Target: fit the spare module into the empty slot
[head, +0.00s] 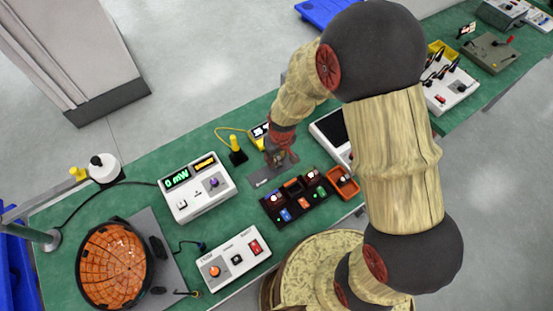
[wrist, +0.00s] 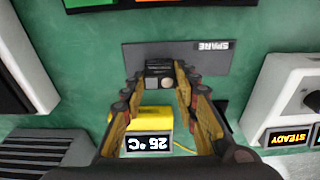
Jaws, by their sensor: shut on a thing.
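My gripper (wrist: 159,72) is shut on a small dark module (wrist: 158,83), which has a pale round spot on its face; I take it for the spare module. It is at the edge of a grey plate (wrist: 213,62) lettered SPARE; I cannot tell whether it touches the plate. In the head view my gripper (head: 280,158) is just behind the black rack (head: 318,212), which holds several coloured modules. The held module is not clear there. Which slot is empty is too small to tell.
A yellow-topped temperature display (wrist: 148,145) is below the fingers in the wrist view. In the head view, a white meter (head: 197,188) is left of the rack, a yellow-and-black post (head: 237,150) behind, and an orange tray (head: 354,190) to its right. A white switch box (head: 234,258) is in front.

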